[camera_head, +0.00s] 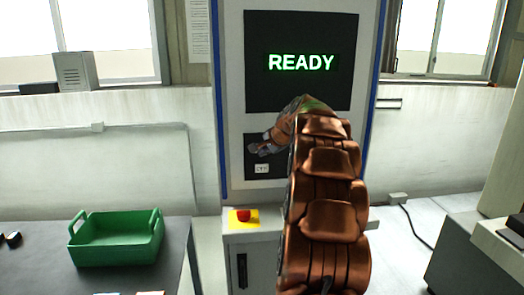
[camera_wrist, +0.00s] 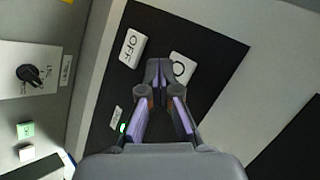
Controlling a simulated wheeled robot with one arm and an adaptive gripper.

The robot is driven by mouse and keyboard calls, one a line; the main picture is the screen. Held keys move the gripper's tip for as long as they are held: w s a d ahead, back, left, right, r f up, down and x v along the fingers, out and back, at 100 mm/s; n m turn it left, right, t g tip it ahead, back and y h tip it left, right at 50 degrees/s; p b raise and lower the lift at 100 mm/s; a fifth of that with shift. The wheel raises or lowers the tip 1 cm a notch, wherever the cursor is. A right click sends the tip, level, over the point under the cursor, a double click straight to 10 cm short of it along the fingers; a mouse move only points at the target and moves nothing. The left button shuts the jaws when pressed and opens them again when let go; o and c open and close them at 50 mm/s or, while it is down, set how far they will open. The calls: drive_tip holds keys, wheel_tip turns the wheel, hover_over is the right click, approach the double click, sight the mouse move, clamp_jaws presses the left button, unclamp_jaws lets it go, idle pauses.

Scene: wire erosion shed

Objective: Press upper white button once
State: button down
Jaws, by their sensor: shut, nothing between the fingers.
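The machine's small black control panel (camera_head: 251,143) is below the screen. In the head view, a white button marked OFF (camera_head: 261,168) shows low on it, and my gripper (camera_head: 256,149) covers the area above. In the wrist view, the OFF button (camera_wrist: 132,47) is left of my fingertips (camera_wrist: 159,70). A second white button (camera_wrist: 183,66), with a round letter visible, is just right of them and partly hidden. It appears to be the upper one. My gripper is shut and empty, close to this button; contact cannot be told.
The screen (camera_head: 301,62) reads READY. A red button on a yellow plate (camera_head: 243,216) is below the panel. A green crate (camera_head: 117,247) stands on the dark table (camera_head: 50,270) at left. In the wrist view, a black rotary knob (camera_wrist: 30,73) is at left.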

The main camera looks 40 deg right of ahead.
drive_tip(key=shift+a, duration=0.1)
drive_tip(key=s+a, duration=0.1)
drive_tip(key=s, duration=0.1)
drive_tip(key=s+a+b, duration=0.1)
drive_tip(key=s+a, duration=0.1)
drive_tip(key=shift+b, duration=0.3)
idle(0.4)
idle(0.5)
